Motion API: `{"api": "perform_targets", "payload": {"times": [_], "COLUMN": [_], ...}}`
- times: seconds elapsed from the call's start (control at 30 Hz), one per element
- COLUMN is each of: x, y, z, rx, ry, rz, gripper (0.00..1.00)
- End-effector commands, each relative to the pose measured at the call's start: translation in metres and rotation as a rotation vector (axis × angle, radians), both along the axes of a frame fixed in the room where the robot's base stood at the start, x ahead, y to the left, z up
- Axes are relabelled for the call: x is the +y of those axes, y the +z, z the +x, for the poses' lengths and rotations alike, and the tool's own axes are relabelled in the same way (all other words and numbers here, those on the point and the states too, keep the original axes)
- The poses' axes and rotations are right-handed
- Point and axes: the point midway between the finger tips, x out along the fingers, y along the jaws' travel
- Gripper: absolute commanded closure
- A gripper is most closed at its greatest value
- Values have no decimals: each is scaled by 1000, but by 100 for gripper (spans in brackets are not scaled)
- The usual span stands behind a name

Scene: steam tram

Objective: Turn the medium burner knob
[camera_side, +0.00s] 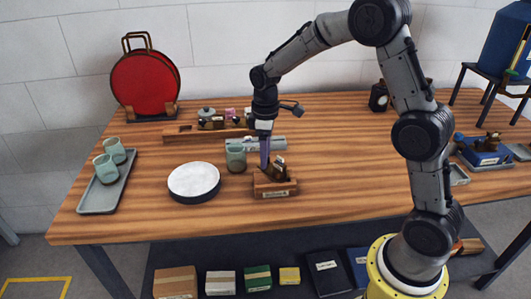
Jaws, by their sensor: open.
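No knob can be made out clearly as the medium burner knob at this size. A small brown wooden block with a pale label (276,188) stands on the table, with dark upright parts on top. A long wooden piece (180,136) lies farther back, with small dark knob-like parts and a lidded grey pot (207,112) at it. My gripper (265,163) points down just behind and above the labelled block. It is open, and I see nothing held in it. I cannot tell whether its fingertips touch the block.
A green cup (236,158) stands close left of my gripper. A round white-topped dish (194,180) is farther left, near a grey tray (98,198) with two cups. Red round plates (145,82) stand in a rack behind. The wooden table (350,190) is clear right of the block.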

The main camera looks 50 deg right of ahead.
Motion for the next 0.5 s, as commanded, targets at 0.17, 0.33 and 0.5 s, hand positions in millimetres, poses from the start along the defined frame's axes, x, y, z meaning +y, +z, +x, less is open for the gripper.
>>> {"api": "perform_targets", "payload": {"times": [0.17,0.33,0.5], "x": [0,0,0], "y": [0,0,0], "z": [0,0,0], "rx": [0,0,0], "ry": [0,0,0], "rz": [0,0,0], "gripper": [40,63,94]}}
